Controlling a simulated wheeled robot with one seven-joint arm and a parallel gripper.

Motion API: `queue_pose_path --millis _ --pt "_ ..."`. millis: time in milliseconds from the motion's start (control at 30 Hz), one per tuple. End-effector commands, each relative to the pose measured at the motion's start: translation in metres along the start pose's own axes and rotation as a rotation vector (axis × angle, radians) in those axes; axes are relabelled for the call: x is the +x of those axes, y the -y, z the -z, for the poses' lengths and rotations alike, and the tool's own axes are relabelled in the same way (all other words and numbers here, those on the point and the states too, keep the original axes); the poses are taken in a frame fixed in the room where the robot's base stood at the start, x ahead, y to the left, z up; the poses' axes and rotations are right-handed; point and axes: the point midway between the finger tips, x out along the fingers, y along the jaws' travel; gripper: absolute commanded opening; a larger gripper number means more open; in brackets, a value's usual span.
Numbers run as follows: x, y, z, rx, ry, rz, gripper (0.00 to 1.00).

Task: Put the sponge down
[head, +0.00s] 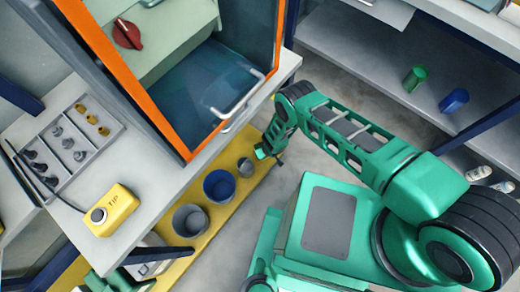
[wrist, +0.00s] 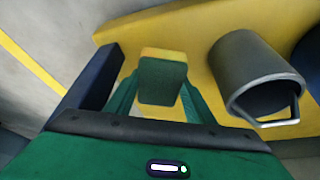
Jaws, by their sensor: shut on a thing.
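A sponge (wrist: 162,82), green with a yellow layer along its far edge, sits between my fingers in the wrist view. My gripper (wrist: 160,92) is shut on it, with one green finger at each side. The sponge is over or near the yellow lower shelf (wrist: 200,28); I cannot tell whether it touches. In the head view my gripper (head: 268,150) is low beside the bench, at the far end of the yellow shelf (head: 215,215). The sponge cannot be made out clearly there.
A small grey bucket (wrist: 262,75) stands just right of the sponge. A blue bucket (head: 219,186) and a larger grey bucket (head: 189,220) stand farther along the shelf. A dark blue bench leg (wrist: 90,80) is close on the left. An orange-framed cabinet (head: 130,85) stands above.

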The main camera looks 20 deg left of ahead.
Motion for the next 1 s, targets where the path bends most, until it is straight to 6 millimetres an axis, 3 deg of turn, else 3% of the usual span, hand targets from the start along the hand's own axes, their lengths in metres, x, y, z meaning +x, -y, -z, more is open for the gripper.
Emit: queue_pose_path --millis 200,500,900,933,1000 --pt "0.006 0.005 0.01 0.0 -0.001 0.0 0.13" --pt "0.035 0.002 -0.003 0.004 -0.001 -0.001 0.13" --pt "0.038 0.0 -0.005 0.007 0.0 -0.002 0.13" --pt "0.038 -0.001 -0.005 0.007 0.0 -0.002 0.56" --pt "0.038 -0.002 -0.005 0.008 0.0 -0.003 0.67"
